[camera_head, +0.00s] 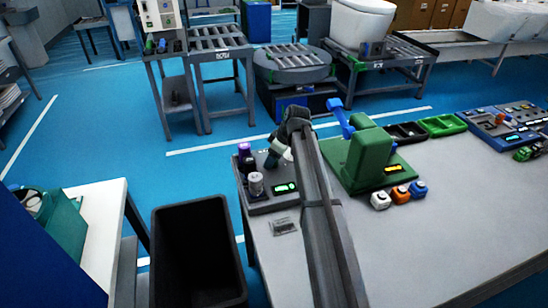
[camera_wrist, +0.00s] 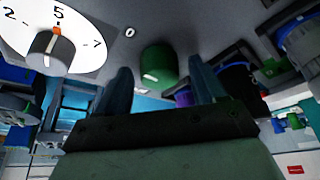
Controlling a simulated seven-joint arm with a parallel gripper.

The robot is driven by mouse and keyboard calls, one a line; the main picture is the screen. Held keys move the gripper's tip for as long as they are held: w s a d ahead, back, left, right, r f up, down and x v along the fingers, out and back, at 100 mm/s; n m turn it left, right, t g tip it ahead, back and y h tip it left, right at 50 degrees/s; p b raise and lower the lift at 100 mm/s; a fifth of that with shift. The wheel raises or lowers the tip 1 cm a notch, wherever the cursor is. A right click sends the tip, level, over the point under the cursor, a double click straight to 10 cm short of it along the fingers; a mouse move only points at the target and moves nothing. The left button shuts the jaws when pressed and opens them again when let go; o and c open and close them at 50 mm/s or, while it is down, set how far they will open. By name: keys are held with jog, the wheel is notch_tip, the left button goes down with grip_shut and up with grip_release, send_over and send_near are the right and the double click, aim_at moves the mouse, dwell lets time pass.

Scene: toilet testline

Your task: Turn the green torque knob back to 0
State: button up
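The green knob (camera_wrist: 159,66) shows in the wrist view on a grey panel. It has a short white mark on its lower face, and a "0" label is printed to its upper left. My gripper (camera_wrist: 161,72) is open, with one dark finger on each side of the knob and a visible gap to each. I cannot tell how far the fingertips are from the panel. In the head view my gripper (camera_head: 276,155) is over the small grey device at the table's left end, and the green knob cannot be made out there.
A white dial (camera_wrist: 70,35) with a grey knob and orange mark lies left of the green knob. In the head view a green fixture (camera_head: 370,155) stands right of my arm, with small coloured blocks in front. A black bin (camera_head: 198,250) stands left of the table. The table's front is clear.

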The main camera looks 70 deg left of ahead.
jog(key=v, duration=1.3)
jog(key=shift+r, duration=0.35)
jog(key=shift+w+d, duration=0.15)
